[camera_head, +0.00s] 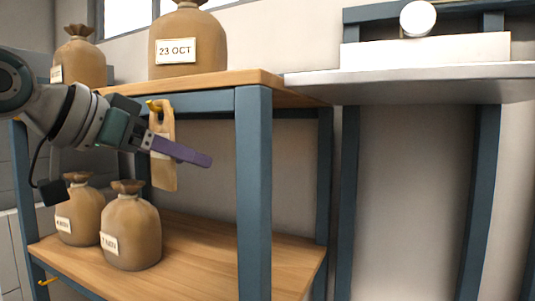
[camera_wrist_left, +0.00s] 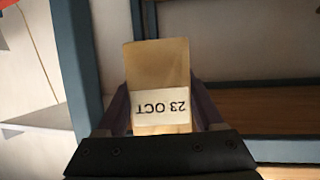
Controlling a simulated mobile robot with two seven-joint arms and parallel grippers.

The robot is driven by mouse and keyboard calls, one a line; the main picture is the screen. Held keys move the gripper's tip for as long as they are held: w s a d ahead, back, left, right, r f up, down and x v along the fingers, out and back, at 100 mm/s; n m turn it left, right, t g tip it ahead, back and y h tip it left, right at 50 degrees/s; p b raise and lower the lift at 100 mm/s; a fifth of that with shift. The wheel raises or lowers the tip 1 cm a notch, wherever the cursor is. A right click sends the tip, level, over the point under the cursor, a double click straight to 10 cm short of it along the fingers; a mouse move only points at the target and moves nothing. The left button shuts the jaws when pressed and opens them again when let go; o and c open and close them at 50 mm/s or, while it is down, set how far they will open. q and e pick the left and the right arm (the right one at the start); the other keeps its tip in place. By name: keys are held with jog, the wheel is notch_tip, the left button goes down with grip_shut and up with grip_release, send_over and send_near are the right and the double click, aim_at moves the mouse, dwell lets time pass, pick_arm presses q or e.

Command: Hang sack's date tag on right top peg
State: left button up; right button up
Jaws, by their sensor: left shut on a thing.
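A tan tag (camera_head: 164,180) hangs upright in front of the shelf's top beam. It also shows in the left wrist view (camera_wrist_left: 157,65), with a white "23 OCT" label that reads upside down there. My left gripper (camera_head: 176,149), with purple fingers, is shut on the tag at its label. A yellow peg (camera_head: 152,104) on the top beam is at the tag's upper end. I cannot tell whether it passes through the tag's hole. A sack (camera_head: 187,30) labelled "23 OCT" stands on the top shelf above. My right gripper is not in view.
Another sack (camera_head: 83,62) stands at the top shelf's left. Two sacks (camera_head: 134,232) (camera_head: 76,212) stand on the lower shelf. A blue post (camera_head: 254,190) is right of my gripper. Another yellow peg (camera_head: 47,282) is low at left. A grey counter (camera_head: 420,85) is at right.

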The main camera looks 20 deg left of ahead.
pick_arm(q)
jog(key=o, duration=1.1)
jog(key=shift+o, duration=0.2)
jog(key=s+a+b, duration=0.1)
jog(key=s, duration=1.2)
jog(key=shift+b, duration=0.3)
dwell(0.4)
